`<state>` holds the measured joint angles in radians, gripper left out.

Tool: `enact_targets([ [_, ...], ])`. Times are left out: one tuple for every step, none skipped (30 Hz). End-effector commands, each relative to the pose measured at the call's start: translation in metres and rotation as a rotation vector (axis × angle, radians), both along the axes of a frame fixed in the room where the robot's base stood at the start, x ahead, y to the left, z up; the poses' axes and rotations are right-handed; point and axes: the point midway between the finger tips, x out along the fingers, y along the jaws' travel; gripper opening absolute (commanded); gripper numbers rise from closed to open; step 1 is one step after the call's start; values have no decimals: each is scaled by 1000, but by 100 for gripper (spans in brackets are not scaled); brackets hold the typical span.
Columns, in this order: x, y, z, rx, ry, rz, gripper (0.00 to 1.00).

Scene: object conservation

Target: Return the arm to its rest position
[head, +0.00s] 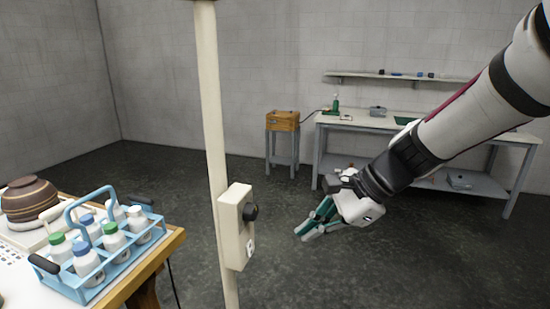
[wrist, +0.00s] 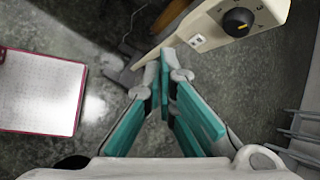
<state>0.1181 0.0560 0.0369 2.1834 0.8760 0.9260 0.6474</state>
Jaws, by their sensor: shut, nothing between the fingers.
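My arm reaches in from the right in the head view. My gripper (head: 312,232) hangs in the air, pointing down and left, to the right of a cream post. In the wrist view my gripper (wrist: 164,62) has its teal-padded fingers brought together at the tips. Nothing is between them. A cream control box with a black knob (head: 236,225) is fixed to the post, left of the gripper and apart from it in the head view. The box also shows at the top of the wrist view (wrist: 228,24), close beyond the fingertips in the picture.
A table (head: 150,262) at the left holds a blue bottle carrier (head: 125,258) with several bottles and a stacked brown bowl (head: 30,203). A workbench (head: 375,122), a wooden box (head: 283,120) on a stand and a wall shelf (head: 350,75) are at the back. Dark floor is open between.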

Motion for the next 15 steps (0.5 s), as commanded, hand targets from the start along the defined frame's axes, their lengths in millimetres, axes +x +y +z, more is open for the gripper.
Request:
enact_targets([
  [-16, -3, 9, -64, -65, 77, 0],
  [-25, -6, 13, -103, -100, 123, 0],
  [-37, -11, 17, -156, -145, 185, 0],
  [-46, -15, 20, -194, -178, 231, 0],
  [-55, -18, 23, -234, -210, 277, 0],
  [-66, -24, 27, -289, -253, 339, 0],
  [-74, -28, 29, -329, -284, 383, 0],
  [-82, -32, 32, -370, -314, 428, 0],
  [-93, -39, 34, -426, -353, 488, 0],
  [-100, -44, 37, -468, -382, 532, 0],
  [-108, -49, 38, -510, -409, 576, 0],
  [-117, -56, 41, -567, -445, 635, 0],
  [-125, -61, 42, -610, -468, 678, 0],
  [-131, -67, 44, -652, -493, 719, 0],
  [-139, -74, 45, -707, -521, 772, 0],
])
